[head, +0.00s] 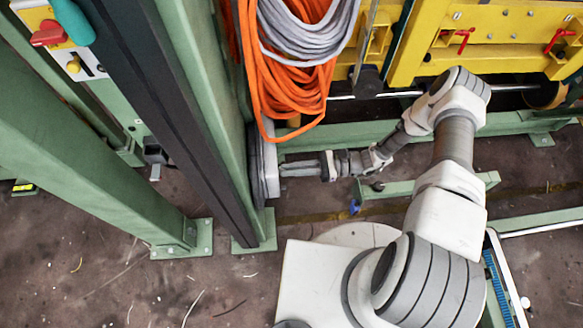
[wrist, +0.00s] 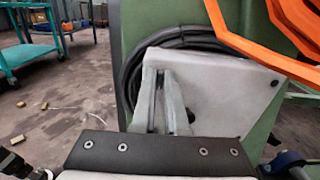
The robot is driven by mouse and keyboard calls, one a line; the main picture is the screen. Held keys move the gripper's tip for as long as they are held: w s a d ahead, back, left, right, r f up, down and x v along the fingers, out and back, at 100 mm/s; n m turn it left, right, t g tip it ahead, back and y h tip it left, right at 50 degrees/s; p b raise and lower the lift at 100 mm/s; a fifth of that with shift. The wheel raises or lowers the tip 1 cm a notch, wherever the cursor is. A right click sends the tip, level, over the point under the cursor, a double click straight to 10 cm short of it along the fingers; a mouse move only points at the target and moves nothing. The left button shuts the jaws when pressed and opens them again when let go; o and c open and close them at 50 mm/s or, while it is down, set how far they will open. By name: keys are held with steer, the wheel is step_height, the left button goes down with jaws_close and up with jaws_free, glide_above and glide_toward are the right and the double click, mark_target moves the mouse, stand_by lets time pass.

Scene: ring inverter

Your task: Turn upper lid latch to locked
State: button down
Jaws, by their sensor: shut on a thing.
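My gripper (head: 285,169) reaches left to a pale grey plate on the green post, low in the head view. In the wrist view, the fingers (wrist: 166,72) come together at the upper left part of this pale grey plate (wrist: 222,97). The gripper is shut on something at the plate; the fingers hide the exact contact. Two red latch-like handles, one nearer the middle (head: 461,38) and one at the right (head: 558,40), sit on the yellow machine at the upper right. They are well away from my gripper. I cannot tell which part is the upper lid latch.
An orange cable coil (head: 285,85) hangs above my gripper. Green posts (head: 205,70) stand to the left. A red handle (head: 47,35) is at the top left. A black cable (wrist: 133,72) loops behind the plate. A teal cart (wrist: 35,50) stands farther off.

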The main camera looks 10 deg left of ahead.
steer(key=shift+n, duration=0.4)
steer(key=n+b, duration=0.1)
steer(key=n, duration=0.4)
steer(key=n+b, duration=0.2)
steer(key=n, duration=0.4)
steer(key=n+b, duration=0.1)
steer(key=n, duration=0.4)
steer(key=shift+s+f+n+b, duration=0.3)
steer(key=shift+n+b, duration=0.05)
steer(key=shift+n, duration=0.05)
steer(key=c, duration=0.9)
jaws_free()
steer(key=shift+c, duration=0.2)
steer(key=shift+d, duration=0.15)
